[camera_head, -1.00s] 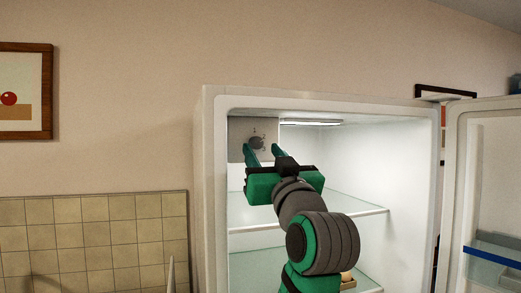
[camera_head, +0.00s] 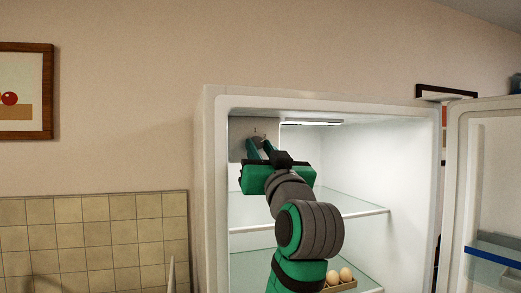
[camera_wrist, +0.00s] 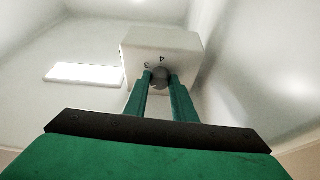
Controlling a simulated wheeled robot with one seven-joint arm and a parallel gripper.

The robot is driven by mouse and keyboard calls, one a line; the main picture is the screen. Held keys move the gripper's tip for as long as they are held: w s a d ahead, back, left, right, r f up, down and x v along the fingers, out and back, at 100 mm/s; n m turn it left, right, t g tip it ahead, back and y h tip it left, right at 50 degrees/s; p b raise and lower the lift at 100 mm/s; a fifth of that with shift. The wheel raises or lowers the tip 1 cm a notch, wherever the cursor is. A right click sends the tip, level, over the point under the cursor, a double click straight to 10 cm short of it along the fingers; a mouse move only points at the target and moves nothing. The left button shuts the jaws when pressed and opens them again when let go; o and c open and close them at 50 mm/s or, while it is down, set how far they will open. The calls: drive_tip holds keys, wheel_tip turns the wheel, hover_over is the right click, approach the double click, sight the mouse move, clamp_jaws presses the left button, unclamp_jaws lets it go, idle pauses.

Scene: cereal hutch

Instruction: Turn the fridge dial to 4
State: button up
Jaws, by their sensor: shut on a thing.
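The fridge dial (camera_wrist: 160,77) is a small grey round knob on the face of a pale box (camera_wrist: 165,42) at the upper left inside the open fridge. In the wrist view the digits 3 and 4 show on the box just above the dial; other markings are hidden. My green gripper (camera_wrist: 160,80) has its two fingers on either side of the dial, shut on it. In the head view my gripper (camera_head: 260,146) reaches up to the dial (camera_head: 258,140), which is partly hidden by the fingers. The dial's exact setting cannot be told.
The fridge (camera_head: 208,180) stands with its door (camera_head: 455,180) open to the right. Glass shelves (camera_head: 350,206) lie below my arm, with eggs (camera_head: 339,276) in a holder on a lower one. A bright lamp (camera_head: 312,122) is under the ceiling, right of the box.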

drive_tip(key=shift+a+m+h, duration=0.1)
drive_tip(key=shift+m+h, duration=0.6)
drive_tip(key=shift+m, duration=1.1)
drive_tip(key=o, duration=1)
drive_tip(key=shift+o, duration=0.2)
drive_tip(key=v, duration=1)
drive_tip(key=shift+s+f, duration=0.2)
drive_tip(key=shift+s, duration=0.2)
